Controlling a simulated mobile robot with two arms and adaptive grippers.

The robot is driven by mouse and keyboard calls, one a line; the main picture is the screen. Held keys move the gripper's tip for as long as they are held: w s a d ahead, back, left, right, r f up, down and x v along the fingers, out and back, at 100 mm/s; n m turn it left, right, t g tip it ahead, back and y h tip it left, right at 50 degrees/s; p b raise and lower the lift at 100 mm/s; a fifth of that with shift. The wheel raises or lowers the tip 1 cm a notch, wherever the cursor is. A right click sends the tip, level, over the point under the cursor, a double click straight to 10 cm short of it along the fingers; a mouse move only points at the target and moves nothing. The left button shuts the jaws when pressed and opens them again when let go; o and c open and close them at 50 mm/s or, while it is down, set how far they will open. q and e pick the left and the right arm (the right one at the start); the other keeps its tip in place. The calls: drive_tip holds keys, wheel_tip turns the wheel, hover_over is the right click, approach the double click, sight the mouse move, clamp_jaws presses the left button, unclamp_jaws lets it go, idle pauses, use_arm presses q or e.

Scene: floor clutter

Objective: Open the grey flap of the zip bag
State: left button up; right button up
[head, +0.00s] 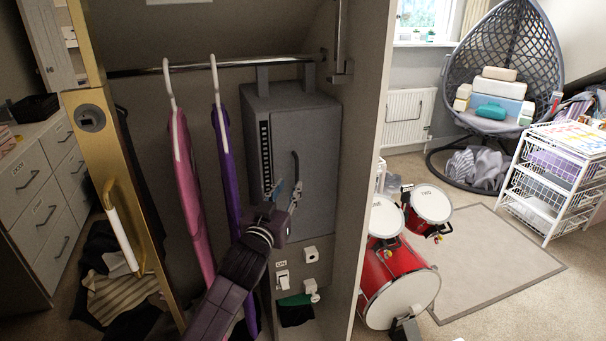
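The grey zip bag (255,97) hangs by two straps from the rail inside the open wardrobe. Its grey flap (315,180) is closed across the front and carries a dark upright handle (295,163). A black zip-like strip (266,155) runs down the bag's left side. My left gripper (287,190) is in front of the flap's lower left part, by the handle's lower end. Its two fingers are apart with nothing visible between them. I cannot tell whether a finger touches the handle. My wrist hides the bag's lower left corner. My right gripper is not in view.
Pink (186,190) and purple (224,165) flat items hang left of the bag, close to my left arm. The wardrobe's right side panel (363,150) stands right of the bag. The gold-edged door (122,180) is at left. Red drums (385,280) stand outside.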

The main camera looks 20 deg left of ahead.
sight(296, 175)
use_arm(q)
drive_tip(key=shift+w, duration=3.45)
clamp_jaws()
